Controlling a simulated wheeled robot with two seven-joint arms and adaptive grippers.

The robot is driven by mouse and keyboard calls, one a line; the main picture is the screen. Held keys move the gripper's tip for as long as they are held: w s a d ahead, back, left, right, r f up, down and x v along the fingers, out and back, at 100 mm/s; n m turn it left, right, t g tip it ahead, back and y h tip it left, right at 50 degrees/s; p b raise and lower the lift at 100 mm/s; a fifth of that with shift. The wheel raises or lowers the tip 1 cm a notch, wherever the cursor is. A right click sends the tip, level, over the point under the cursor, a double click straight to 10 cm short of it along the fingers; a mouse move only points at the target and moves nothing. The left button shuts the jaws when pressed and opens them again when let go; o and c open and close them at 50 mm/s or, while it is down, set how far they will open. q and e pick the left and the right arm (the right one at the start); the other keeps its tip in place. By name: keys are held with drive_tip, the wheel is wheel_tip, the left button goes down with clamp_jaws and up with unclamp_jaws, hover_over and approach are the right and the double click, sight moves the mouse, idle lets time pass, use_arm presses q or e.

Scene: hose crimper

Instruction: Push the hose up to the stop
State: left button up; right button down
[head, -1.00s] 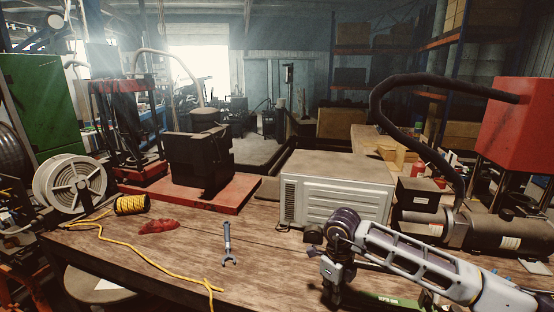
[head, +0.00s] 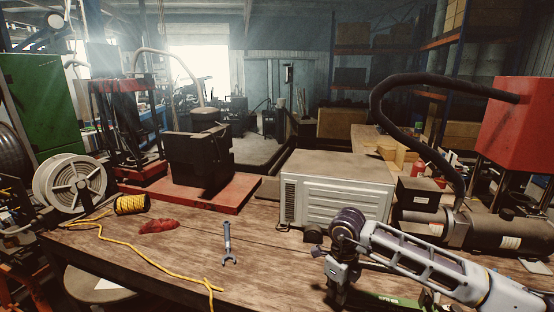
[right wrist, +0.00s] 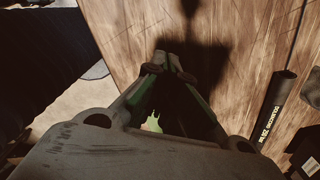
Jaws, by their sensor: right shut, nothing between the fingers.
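My right gripper (right wrist: 172,64) is shut and empty in the right wrist view, its tips pointing at the wooden bench. A black cylinder with white printing (right wrist: 278,105), looking like a piece of hose, lies to the right, apart from the fingers. In the head view my right gripper (head: 336,292) points down over the front of the bench, its tips hard to make out. A thick black hose (head: 400,85) arches from a red unit (head: 518,125) to a dark motor-like cylinder (head: 510,238). No stop can be made out. My left gripper is not in view.
A grey metal box (head: 338,190) stands behind my right wrist. A green lettered strip (head: 390,299) shows partly under my right arm.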

sight(354, 299)
drive_tip(key=shift+s+d+b, duration=0.2)
drive_tip(key=shift+s+d, duration=0.05)
drive_tip(key=shift+d, duration=0.7)
drive_tip(key=shift+s+d+b, duration=0.15)
drive_tip(key=shift+s+d, duration=0.1)
drive_tip(key=shift+d, duration=0.65)
drive_tip(key=shift+s+d+b, duration=0.2)
drive_tip(key=shift+s+d, duration=0.05)
drive_tip(key=shift+d, duration=0.7)
idle(0.4)
drive_tip(key=shift+w+a, duration=0.15)
drive_tip(key=shift+a, duration=0.35)
idle(1.0)
drive_tip(key=shift+r, duration=0.1)
drive_tip(key=shift+r+p, duration=1.55)
drive_tip(key=shift+r, duration=2.4)
drive_tip(key=shift+f, duration=0.1)
